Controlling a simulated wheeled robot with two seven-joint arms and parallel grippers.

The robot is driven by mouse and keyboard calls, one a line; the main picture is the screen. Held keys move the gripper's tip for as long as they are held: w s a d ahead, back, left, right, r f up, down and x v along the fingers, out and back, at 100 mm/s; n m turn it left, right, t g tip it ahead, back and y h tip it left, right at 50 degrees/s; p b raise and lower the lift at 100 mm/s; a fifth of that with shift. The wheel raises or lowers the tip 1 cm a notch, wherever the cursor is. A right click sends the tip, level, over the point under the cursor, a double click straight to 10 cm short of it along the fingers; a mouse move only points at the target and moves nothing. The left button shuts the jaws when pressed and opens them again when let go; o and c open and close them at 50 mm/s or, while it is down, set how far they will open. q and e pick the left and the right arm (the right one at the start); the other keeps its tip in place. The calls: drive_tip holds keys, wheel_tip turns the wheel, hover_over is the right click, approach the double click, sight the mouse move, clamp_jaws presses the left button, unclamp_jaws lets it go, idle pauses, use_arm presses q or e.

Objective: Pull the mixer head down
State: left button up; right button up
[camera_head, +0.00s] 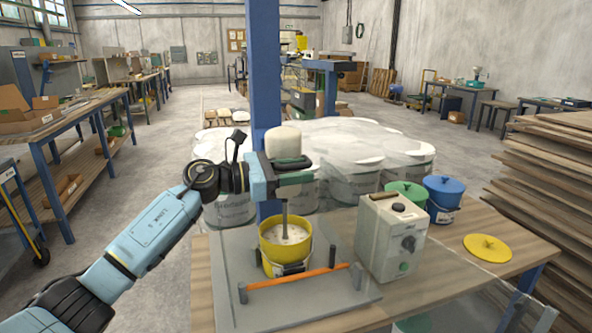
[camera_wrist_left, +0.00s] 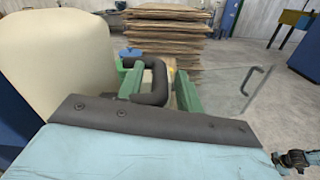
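The mixer head (camera_head: 284,143) is a cream rounded block in front of the blue column. A grey shaft (camera_head: 284,212) runs from under it down into the yellow bucket (camera_head: 285,262), which holds pale material. My left gripper (camera_head: 292,178) is at the mixer head, just below the cream block. In the left wrist view, its green fingers (camera_wrist_left: 160,92) stand on both sides of a black handle (camera_wrist_left: 158,80) and look closed on it. The cream head (camera_wrist_left: 55,65) fills the left of that view. A dark part at the lower right (camera_wrist_left: 293,160) may be my right gripper; its fingers are unclear.
The bucket stands on a grey plate (camera_head: 350,303) behind an orange bar (camera_head: 295,278). A control box (camera_head: 392,238) stands to its right, with green (camera_head: 405,193) and blue (camera_head: 443,195) buckets and a yellow lid (camera_head: 487,248). White-topped drums (camera_head: 345,150) are behind; stacked boards (camera_head: 550,190) are at right.

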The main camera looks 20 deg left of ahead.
use_arm(q)
drive_tip(key=shift+a, duration=0.1)
drive_tip(key=v, duration=1.3)
use_arm(e)
drive_tip(key=shift+w+a+r, duration=0.15)
drive_tip(key=shift+w+r, duration=0.15)
drive_tip(key=shift+w, duration=0.2)
use_arm(q)
drive_tip(key=shift+s, duration=0.15)
use_arm(e)
drive_tip(key=shift+s, duration=0.1)
